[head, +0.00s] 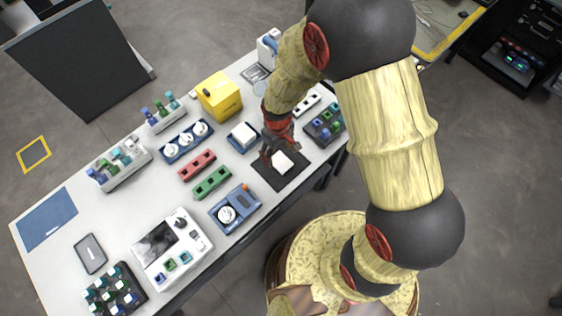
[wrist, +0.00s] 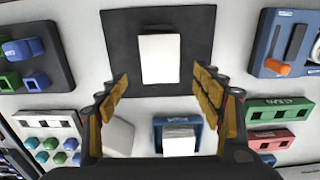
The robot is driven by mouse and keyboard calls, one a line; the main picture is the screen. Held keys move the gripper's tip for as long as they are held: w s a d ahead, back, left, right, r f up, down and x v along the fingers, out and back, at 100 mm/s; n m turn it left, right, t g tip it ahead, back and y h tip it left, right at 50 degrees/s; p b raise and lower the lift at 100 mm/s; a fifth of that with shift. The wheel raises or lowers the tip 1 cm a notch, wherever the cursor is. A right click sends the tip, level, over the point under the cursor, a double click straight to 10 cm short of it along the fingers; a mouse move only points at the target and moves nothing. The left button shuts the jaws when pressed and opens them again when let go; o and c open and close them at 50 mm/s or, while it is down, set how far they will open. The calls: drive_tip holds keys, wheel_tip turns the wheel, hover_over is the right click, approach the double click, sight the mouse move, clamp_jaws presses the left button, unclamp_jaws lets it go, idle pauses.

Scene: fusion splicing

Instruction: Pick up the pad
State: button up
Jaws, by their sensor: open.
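A white rectangular pad (head: 283,163) lies flat on a square dark mat (head: 262,168) near the table's front right edge. In the wrist view the pad (wrist: 159,58) sits on the upper middle of the mat (wrist: 120,50). My gripper (head: 271,157) is over the mat, just beside the pad in the head view. In the wrist view my gripper (wrist: 160,84) has its two fingers wide apart, with nothing between them. The pad lies ahead of the fingertips, and its full outline shows. I cannot tell the height gap.
A blue tray (head: 234,146) holding a white stack stands behind the mat. A green block (head: 212,183), a red block (head: 197,165) and a blue scale-like device (head: 243,208) stand to the left. A dark rack (head: 335,138) of coloured caps is to the right.

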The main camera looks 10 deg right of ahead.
sight(279, 160)
wheel_tip(279, 160, down, 4)
drive_tip(key=shift+f+b, duration=0.1)
drive_tip(key=shift+b, duration=0.35)
drive_tip(key=shift+s, duration=0.1)
drive_tip(key=shift+c, duration=1.1)
drive_tip(key=c, duration=0.6)
